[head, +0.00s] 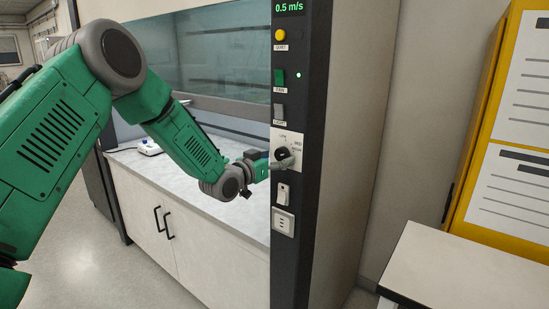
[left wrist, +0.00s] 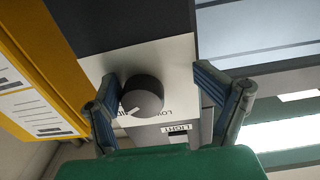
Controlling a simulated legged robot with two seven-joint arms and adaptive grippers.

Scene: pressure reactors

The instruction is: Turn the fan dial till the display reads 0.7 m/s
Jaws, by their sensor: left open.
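The fan dial (head: 282,153) is a dark round knob on a white plate on the fume hood's dark post. It also shows in the left wrist view (left wrist: 142,95), with a white pointer line on its face. The display (head: 289,7) at the top of the post reads 0.5 m/s. My left gripper (head: 277,162) is at the dial and partly covers it. In the left wrist view, my left gripper (left wrist: 165,88) is open, with the dial between its fingers, closer to the left finger. I cannot tell whether a finger touches it. My right gripper is not in view.
A yellow button (head: 280,35), a green switch (head: 279,78) and a grey switch (head: 279,112) sit above the dial. A rocker switch (head: 283,193) and a socket (head: 284,221) sit below. The hood's worktop (head: 228,192) is left of the post; a white table (head: 470,267) stands right.

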